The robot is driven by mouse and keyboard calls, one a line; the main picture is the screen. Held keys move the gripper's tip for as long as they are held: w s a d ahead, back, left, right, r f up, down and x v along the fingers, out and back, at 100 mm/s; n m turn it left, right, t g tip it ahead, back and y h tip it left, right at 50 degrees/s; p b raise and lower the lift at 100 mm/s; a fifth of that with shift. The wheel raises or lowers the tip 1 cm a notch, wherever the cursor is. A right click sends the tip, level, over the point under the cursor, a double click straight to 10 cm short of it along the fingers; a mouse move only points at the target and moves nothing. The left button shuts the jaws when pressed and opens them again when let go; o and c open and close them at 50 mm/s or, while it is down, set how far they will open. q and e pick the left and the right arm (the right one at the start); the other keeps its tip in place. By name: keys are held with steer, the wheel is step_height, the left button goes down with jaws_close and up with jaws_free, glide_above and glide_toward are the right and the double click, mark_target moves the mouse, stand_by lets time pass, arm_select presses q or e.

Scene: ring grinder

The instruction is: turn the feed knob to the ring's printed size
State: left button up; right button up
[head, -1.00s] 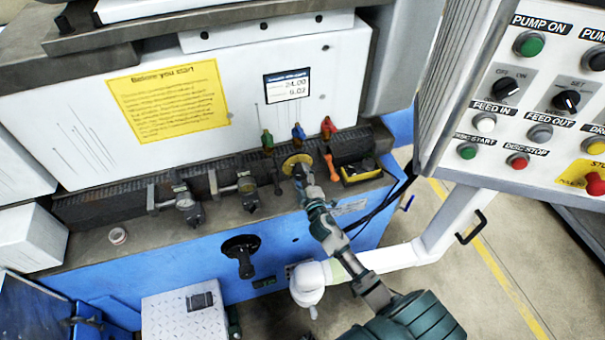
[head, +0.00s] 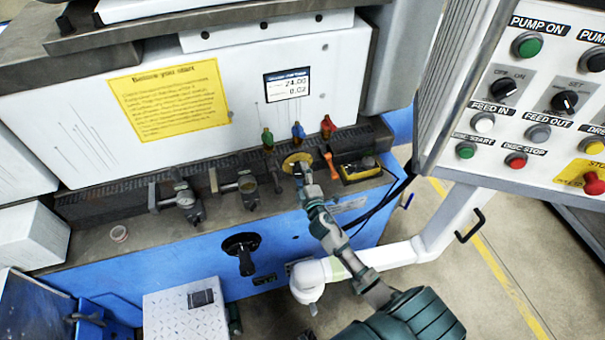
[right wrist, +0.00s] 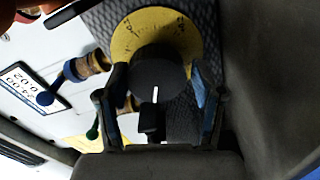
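The feed knob is a black knob (right wrist: 156,75) with a white pointer line, on a round yellow dial (head: 297,162) on the machine's front ledge. In the right wrist view its yellow dial plate (right wrist: 187,38) has small marks, too small to read. My right gripper (head: 300,178) is at the dial. In the right wrist view its two fingers (right wrist: 158,98) stand on either side of the knob, with thin gaps showing, so it looks open around it. A small display (head: 287,85) reads 24.00 above about 0.02. My left gripper is not in view.
Green, blue and red levers (head: 298,131) stand just behind the dial, and an orange lever (head: 331,165) is close at its right. A button panel (head: 520,110) is at the right. A yellow notice (head: 169,95) is on the white cover.

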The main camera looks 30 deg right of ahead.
steer(key=shift+o, duration=0.8)
steer(key=shift+a, duration=0.1)
steer(key=shift+s, duration=0.15)
steer(key=v, duration=1.1)
steer(key=shift+s+a, duration=0.2)
steer(key=shift+s, duration=0.1)
